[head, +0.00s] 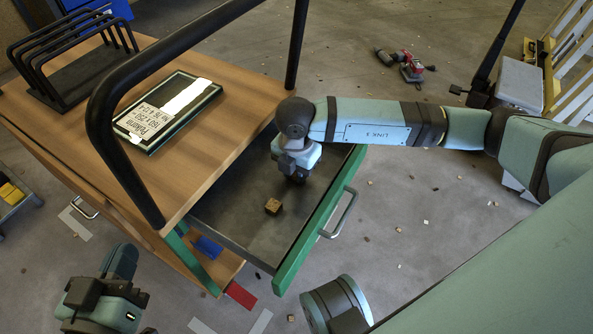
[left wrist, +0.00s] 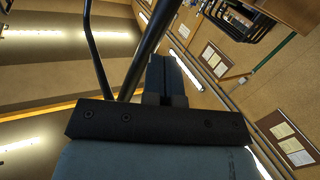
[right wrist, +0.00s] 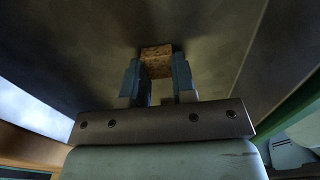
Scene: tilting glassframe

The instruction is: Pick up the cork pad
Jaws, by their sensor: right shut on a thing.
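The cork pad (right wrist: 157,60) is a small speckled brown piece between the two fingertips of my right gripper (right wrist: 157,75) in the right wrist view. The fingers touch it on both sides. In the head view my right gripper (head: 296,176) points down into the open drawer (head: 235,218), and the pad in its fingers is not clear there. A small brown block (head: 273,206) lies on the drawer floor just below and left of those fingers, apart from them. My left gripper (head: 84,294) is at the lower left; its fingers (left wrist: 166,78) look closed together with nothing between them.
The drawer's green front (head: 318,225) with its metal handle (head: 343,212) borders the right side. A black tube frame (head: 105,135) rises over the wooden tabletop (head: 236,105), which carries a framed sign (head: 165,112) and a black rack (head: 75,70). A red drill (head: 410,66) lies on the floor.

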